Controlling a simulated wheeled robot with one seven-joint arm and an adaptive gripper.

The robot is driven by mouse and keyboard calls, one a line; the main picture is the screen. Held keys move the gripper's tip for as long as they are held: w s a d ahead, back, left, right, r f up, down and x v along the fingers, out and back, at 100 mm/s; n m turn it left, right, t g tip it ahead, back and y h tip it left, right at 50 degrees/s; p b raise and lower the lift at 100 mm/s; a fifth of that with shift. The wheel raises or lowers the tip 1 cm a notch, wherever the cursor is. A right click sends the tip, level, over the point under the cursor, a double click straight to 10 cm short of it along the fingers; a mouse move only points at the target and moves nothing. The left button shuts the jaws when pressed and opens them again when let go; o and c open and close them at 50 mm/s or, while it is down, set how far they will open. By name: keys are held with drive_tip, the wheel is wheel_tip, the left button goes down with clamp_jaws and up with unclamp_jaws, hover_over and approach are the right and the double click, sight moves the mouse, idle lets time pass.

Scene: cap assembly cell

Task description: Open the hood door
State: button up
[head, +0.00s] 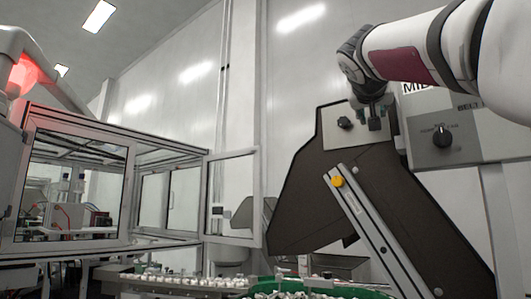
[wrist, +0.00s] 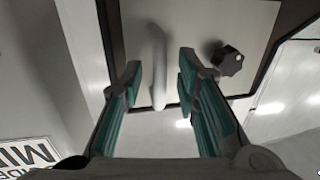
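The hood door looks to be the dark brown panel (head: 325,185) with a pale plate (head: 330,125) at its top. The plate carries a black knob (head: 345,123), which also shows in the wrist view (wrist: 228,59). A pale vertical bar handle (wrist: 157,65) stands on the plate in the wrist view. My gripper (head: 373,118) is at the plate, right of the knob in the head view. In the wrist view my gripper (wrist: 160,85) is open, with green-lined fingers on either side of the handle and gaps on both sides. In the head view my gripper hides the handle.
A grey control box (head: 465,130) with a rotary switch stands right of the panel. A glass enclosure (head: 75,190) with an open-standing framed door (head: 233,200) is at left. Small white parts (head: 165,281) lie below.

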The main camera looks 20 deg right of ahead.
drive_tip(key=shift+w+d, duration=0.25)
clamp_jaws()
drive_tip(key=shift+a, duration=0.15)
drive_tip(key=a+m+g+h+p, duration=0.3)
drive_tip(key=a+m+g+h, duration=0.2)
drive_tip(key=a+m+g, duration=0.2)
drive_tip(key=shift+s+a+g+h, duration=0.3)
drive_tip(key=shift+a+g, duration=0.8)
drive_tip(key=shift+a, duration=0.8)
